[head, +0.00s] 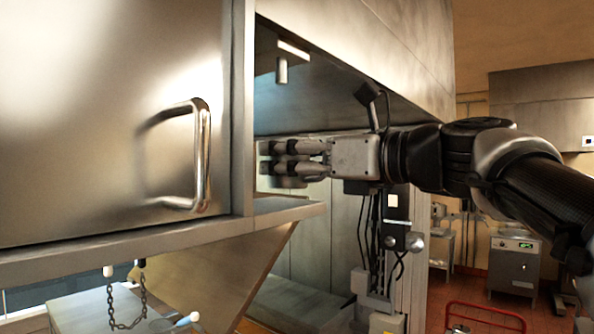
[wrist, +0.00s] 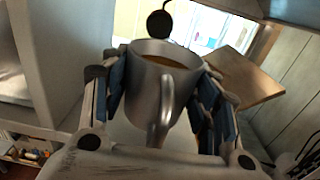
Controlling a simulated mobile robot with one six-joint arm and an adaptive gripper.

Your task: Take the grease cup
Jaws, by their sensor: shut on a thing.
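The grease cup (wrist: 150,85) is a grey metal cup with a handle facing my wrist camera and orange-brown contents near its rim. In the wrist view it stands between the two blue-padded fingers of my gripper (wrist: 163,78), which are shut on it. In the head view my gripper (head: 268,158) points left under the steel hood, beside the open space right of the cabinet. The cup cannot be made out clearly there, and how far it is from any surface below is unclear.
A steel cabinet door with a bar handle (head: 203,155) fills the left. A ledge (head: 285,212) lies just below my gripper, and the hood (head: 365,45) is above. A small white cylinder (head: 282,70) hangs under the hood. A red wire rack (head: 485,318) stands lower right.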

